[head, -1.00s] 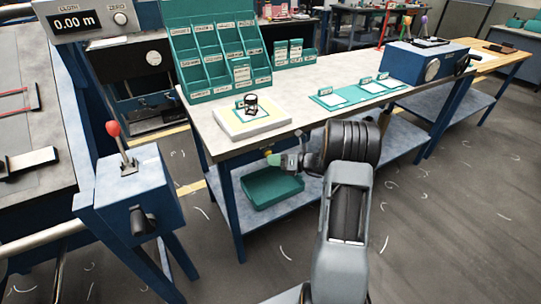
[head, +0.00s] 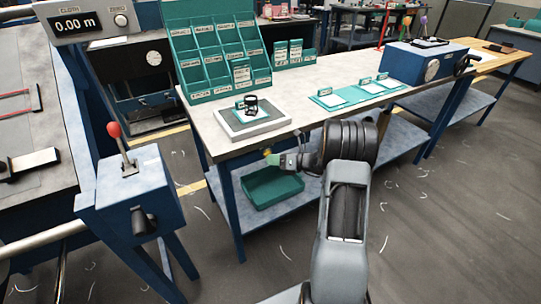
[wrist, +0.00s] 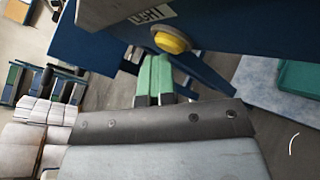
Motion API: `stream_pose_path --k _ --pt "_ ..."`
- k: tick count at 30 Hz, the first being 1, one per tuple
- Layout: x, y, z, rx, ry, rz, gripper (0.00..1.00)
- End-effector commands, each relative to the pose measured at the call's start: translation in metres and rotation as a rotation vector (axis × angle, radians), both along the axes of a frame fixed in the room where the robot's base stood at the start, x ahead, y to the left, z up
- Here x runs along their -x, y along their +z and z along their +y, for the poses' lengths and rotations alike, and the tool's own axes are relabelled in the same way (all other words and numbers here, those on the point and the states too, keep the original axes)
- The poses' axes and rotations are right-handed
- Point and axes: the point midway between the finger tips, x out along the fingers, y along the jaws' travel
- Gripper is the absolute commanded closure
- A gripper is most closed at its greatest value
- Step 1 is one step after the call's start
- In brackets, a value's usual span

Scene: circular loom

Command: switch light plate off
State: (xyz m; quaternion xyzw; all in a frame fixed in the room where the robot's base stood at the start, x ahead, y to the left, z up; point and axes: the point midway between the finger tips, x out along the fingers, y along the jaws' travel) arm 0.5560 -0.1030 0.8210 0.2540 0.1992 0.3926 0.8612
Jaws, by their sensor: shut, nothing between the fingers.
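The light plate (head: 272,121) lies on the bench top at its near left corner and looks grey and unlit. A small dark ring-shaped stand (head: 251,104) is on it, over a white card. A yellow round button (wrist: 172,41) is on the blue bench edge in the wrist view, beside a partly cut-off label (wrist: 152,13). My gripper (wrist: 153,62) has its green fingers shut together, with nothing between them. The fingertips are close beside the button; I cannot tell whether they touch it. In the head view my gripper (head: 279,160) is at the bench's front edge, below the plate.
A green compartment rack (head: 218,55) stands behind the plate. Green mats with white cards (head: 328,100) and a blue box with a dial (head: 428,62) are farther right. A green bin (head: 272,187) is on the lower shelf. A red-knobbed lever (head: 114,130) stands at left.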

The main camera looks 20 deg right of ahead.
Motion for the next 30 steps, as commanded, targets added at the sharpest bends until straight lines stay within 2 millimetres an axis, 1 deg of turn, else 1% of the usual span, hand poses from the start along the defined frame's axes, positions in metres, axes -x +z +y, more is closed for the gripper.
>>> stream_pose_path --k 1,10,13,24,30 --pt "0.000 0.003 0.000 -0.001 -0.001 -0.003 1.00" --pt "0.003 0.002 -0.001 0.001 -0.002 -0.004 1.00" --pt "0.007 0.002 -0.002 0.001 -0.003 -0.003 1.00" --pt "0.045 0.003 -0.006 -0.001 -0.001 -0.001 1.00" --pt "0.059 0.001 -0.007 -0.001 -0.001 -0.001 1.00"
